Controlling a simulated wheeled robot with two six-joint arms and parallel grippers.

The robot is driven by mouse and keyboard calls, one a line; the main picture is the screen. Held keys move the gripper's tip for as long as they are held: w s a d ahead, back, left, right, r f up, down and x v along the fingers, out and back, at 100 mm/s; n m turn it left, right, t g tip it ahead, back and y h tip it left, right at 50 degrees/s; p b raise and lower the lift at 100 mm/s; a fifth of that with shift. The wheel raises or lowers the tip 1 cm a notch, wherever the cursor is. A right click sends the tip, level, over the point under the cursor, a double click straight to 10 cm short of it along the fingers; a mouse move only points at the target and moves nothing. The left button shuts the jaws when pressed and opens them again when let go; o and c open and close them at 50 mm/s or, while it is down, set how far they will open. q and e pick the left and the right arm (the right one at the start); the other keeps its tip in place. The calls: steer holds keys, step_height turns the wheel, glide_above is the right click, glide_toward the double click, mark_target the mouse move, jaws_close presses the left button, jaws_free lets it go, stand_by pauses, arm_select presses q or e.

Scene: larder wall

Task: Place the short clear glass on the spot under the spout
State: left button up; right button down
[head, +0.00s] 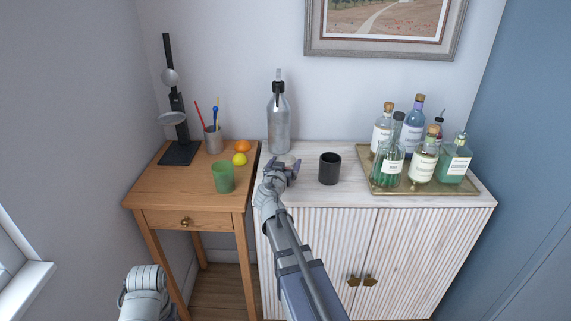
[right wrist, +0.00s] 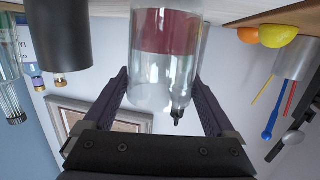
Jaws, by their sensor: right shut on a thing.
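My right gripper (head: 282,168) is over the front left of the pale cabinet top. In the right wrist view, which is upside down, it is shut on the short clear glass (right wrist: 146,70); a dark red patch shows through the glass, and I cannot tell what it is. In the head view the gripper mostly hides the glass. A clear siphon bottle (head: 279,125) with a dark head stands behind the gripper, and it shows through the glass in the wrist view. The spot under the spout is not clearly visible. My left gripper is out of view.
A black cup (head: 329,168) stands right of the gripper. A brass tray (head: 429,189) holds several bottles. On the wooden table (head: 165,190) stand a green tumbler (head: 223,177), lemon (head: 239,159), orange (head: 243,146), pen cup (head: 213,140) and black stand (head: 179,152).

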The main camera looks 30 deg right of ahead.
step_height(320, 180, up, 9)
steer(key=p, duration=0.8)
steer(key=shift+p, duration=0.3)
steer(key=shift+w, duration=0.1)
